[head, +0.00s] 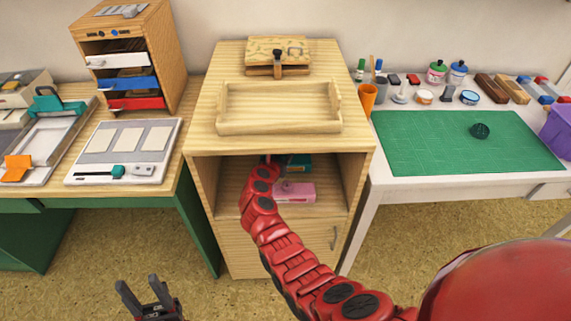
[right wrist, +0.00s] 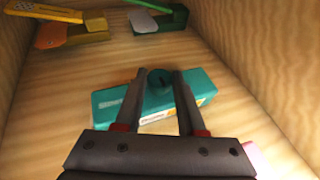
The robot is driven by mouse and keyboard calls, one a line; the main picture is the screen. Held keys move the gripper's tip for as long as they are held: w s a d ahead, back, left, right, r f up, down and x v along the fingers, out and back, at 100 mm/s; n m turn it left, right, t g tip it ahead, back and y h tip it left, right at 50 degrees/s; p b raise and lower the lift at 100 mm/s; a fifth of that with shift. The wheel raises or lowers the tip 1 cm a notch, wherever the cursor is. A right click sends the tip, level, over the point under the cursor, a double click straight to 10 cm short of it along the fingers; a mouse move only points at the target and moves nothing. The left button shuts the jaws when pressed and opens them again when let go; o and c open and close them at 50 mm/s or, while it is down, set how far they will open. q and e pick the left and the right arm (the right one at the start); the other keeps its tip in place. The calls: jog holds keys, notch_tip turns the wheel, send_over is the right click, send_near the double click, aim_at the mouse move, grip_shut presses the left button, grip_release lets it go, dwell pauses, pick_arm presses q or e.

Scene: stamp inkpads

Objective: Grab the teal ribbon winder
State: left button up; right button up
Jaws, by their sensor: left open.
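The teal ribbon winder (right wrist: 112,100) is a teal box with a pale label and a dark green knob on top. It lies on the wooden cabinet floor; in the head view only part of it (head: 300,163) shows, behind my right arm. My right gripper (right wrist: 159,73) reaches over it inside the cabinet, its fingers apart on either side of the knob. I see no clear grip, and whether the fingers touch it is hard to tell. My left gripper (head: 139,283) is open and empty, low in front of the left desk.
A pink box (head: 295,192) lies close by in the cabinet. A yellow stapler-like item (right wrist: 45,14) and a green one (right wrist: 158,18) stand farther in. Wooden side walls bound the opening. A wooden tray (head: 280,127) sits on the cabinet top.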

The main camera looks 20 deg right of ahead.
grip_shut()
dwell(1.0)
